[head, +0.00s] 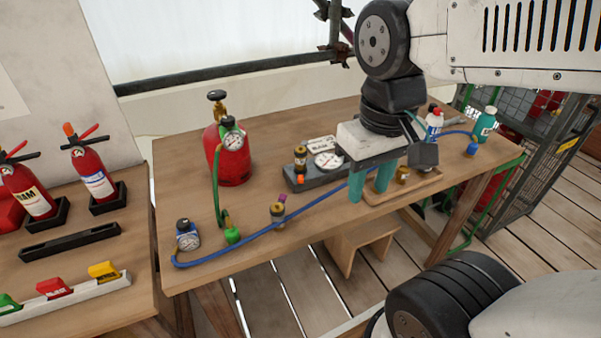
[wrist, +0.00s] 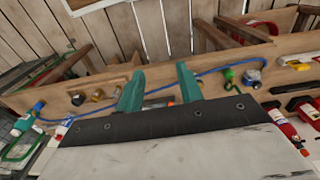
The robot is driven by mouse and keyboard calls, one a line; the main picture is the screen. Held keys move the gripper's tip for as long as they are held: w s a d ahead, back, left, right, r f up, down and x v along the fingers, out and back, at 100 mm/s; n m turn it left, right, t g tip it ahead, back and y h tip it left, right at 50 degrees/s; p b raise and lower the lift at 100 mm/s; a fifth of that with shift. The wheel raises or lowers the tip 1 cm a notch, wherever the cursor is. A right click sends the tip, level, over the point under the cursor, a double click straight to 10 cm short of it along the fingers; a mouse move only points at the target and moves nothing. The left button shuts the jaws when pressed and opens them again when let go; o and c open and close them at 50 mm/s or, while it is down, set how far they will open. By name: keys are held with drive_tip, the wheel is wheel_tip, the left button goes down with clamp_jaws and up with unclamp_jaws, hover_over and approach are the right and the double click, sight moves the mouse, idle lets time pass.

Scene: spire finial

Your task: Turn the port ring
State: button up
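A dark block (head: 318,174) on the workbench carries a round gauge (head: 328,160), a brass-and-black fitting (head: 300,155) and a small orange part (head: 300,179). A separate brass-and-dark fitting (head: 278,212) with a purple part stands nearer the front edge. I cannot tell which part is the port ring. My gripper (head: 369,190) is to the right of the block, above the bench, with its teal fingers pointing down. In the wrist view the fingers (wrist: 160,78) are apart with nothing held between them. The gripper body hides part of the bench there.
A red tank (head: 229,155) with a gauge stands behind left. A blue hose (head: 275,228) crosses the bench below the fingers. A wooden tray (head: 420,188) with brass fittings lies right, with bottles (head: 485,124) beyond. Fire extinguishers (head: 91,172) stand on the left bench.

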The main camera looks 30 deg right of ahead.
drive_tip(key=w+f+m+g, duration=0.15)
drive_tip(key=w+f, duration=0.25)
drive_tip(key=w, duration=0.6)
drive_tip(key=m+t, duration=0.1)
drive_tip(key=m, duration=0.3)
hover_over(300, 176)
wheel_tip(300, 176, down, 8)
drive_tip(key=shift+r, duration=0.1)
wheel_tip(300, 176, down, 8)
drive_tip(key=shift+r, duration=0.15)
drive_tip(key=shift+c, duration=0.3)
clamp_jaws()
